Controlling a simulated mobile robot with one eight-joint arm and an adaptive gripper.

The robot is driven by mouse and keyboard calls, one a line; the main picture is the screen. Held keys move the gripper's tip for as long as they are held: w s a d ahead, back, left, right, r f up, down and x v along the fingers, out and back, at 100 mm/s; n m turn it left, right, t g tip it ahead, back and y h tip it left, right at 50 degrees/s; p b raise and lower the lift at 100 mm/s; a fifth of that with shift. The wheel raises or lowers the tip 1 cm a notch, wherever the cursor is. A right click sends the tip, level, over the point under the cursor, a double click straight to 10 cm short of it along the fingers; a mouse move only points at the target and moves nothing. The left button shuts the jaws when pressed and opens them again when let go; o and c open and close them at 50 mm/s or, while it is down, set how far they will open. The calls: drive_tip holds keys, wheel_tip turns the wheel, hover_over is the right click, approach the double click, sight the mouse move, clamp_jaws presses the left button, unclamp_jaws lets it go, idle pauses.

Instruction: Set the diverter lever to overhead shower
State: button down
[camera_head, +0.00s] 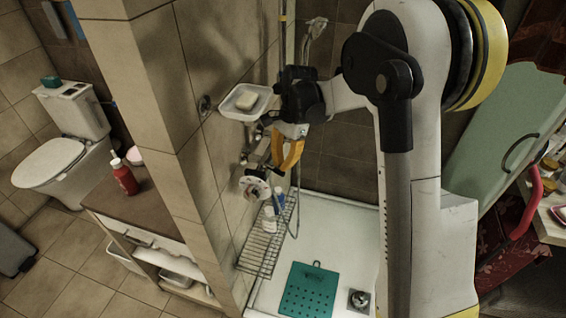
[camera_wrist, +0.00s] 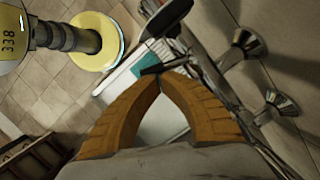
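My gripper (camera_head: 286,156) is at the tiled shower wall, just right of the wall-mounted shower mixer (camera_head: 254,186), which shows a round pale face with red marks. In the wrist view, the two orange fingers of my gripper (camera_wrist: 161,77) come together at their tips. A short dark lever-like piece (camera_wrist: 163,67) shows right at the tips; I cannot tell whether they touch it or it lies beyond them. Chrome fittings with dark ends (camera_wrist: 244,46) stand to the right of the fingers. The diverter lever's setting cannot be made out, and the gripper partly hides the mixer in the head view.
A soap dish (camera_head: 246,103) with soap is on the wall above the mixer. A wire rack (camera_head: 262,243) with bottles (camera_head: 270,220) hangs below. A teal mat (camera_head: 308,290) lies in the white shower tray (camera_head: 340,215). A tiled partition (camera_head: 180,130) stands at the left.

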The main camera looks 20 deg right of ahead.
drive_tip(key=shift+s+a+m, duration=0.25)
drive_tip(key=shift+s+m, duration=0.1)
drive_tip(key=shift+m, duration=0.35)
drive_tip(key=shift+s+a, duration=0.2)
idle(2.3)
drive_tip(key=shift+r, duration=0.1)
drive_tip(key=s+v, duration=0.1)
drive_tip(key=v, duration=1)
drive_tip(key=shift+w+d+r, duration=0.15)
drive_tip(key=shift+w+r, duration=0.25)
